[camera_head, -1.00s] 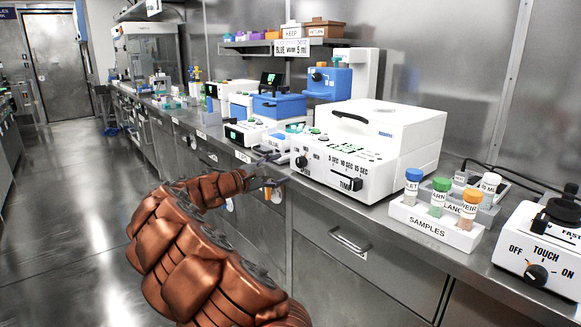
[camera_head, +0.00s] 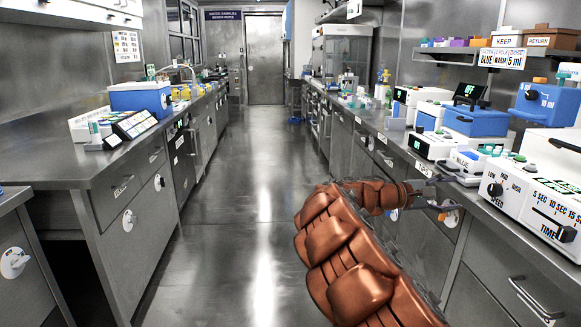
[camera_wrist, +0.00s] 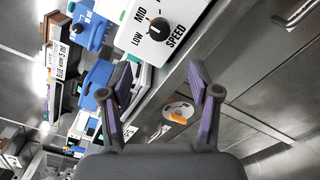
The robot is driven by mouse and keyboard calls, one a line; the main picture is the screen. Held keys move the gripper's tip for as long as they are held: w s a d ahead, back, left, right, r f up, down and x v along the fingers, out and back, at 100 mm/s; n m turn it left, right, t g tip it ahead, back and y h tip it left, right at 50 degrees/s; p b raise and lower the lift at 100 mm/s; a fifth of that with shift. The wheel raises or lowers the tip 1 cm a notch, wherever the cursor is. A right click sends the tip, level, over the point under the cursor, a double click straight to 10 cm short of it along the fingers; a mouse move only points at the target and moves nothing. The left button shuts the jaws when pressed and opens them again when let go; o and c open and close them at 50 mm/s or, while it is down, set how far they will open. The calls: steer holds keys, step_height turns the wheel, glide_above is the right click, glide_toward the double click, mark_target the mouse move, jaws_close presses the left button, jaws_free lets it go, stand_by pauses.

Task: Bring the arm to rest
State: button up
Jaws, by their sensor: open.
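My copper-coloured arm reaches up from the lower right in the head view. My gripper (camera_head: 436,193) is at its far end, by the front edge of the right-hand counter (camera_head: 480,213). In the wrist view my gripper (camera_wrist: 163,88) shows two purple-padded fingers spread apart with nothing between them. Beyond the fingers are the counter's edge and a white device with a SPEED knob (camera_wrist: 160,28). This white device also shows in the head view (camera_head: 530,195), to the right of my gripper.
The right counter carries a blue box (camera_head: 475,122) and several other instruments. A left counter (camera_head: 80,165) holds a blue-lidded box (camera_head: 140,98) and a tilted panel (camera_head: 134,124). The aisle floor (camera_head: 235,200) between them is clear up to the far door (camera_head: 264,60).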

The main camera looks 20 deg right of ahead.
steer(key=shift+r, duration=0.1)
steer(key=s+a+r+m+y+p, duration=0.55)
steer(key=s+a+r+p, duration=0.4)
steer(key=s+p, duration=0.3)
steer(key=s+a+r+t+y+p, duration=0.1)
steer(key=s+a+y+p, duration=0.3)
steer(key=a, duration=0.7)
steer(key=s+a+r+n+t+y+p, duration=0.1)
steer(key=s+a+y+p, duration=0.3)
steer(key=s+a+p, duration=0.3)
steer(key=s+a+r+n+t+y+p, duration=0.1)
steer(key=s+a+y+p, duration=0.3)
steer(key=a, duration=1.2)
steer(key=s+r+p, duration=0.1)
steer(key=s+p, duration=0.1)
steer(key=p, duration=0.1)
steer(key=shift+a, duration=0.4)
steer(key=shift+s+a+f, duration=0.1)
steer(key=shift+a+f, duration=0.05)
steer(key=shift+c, duration=0.2)
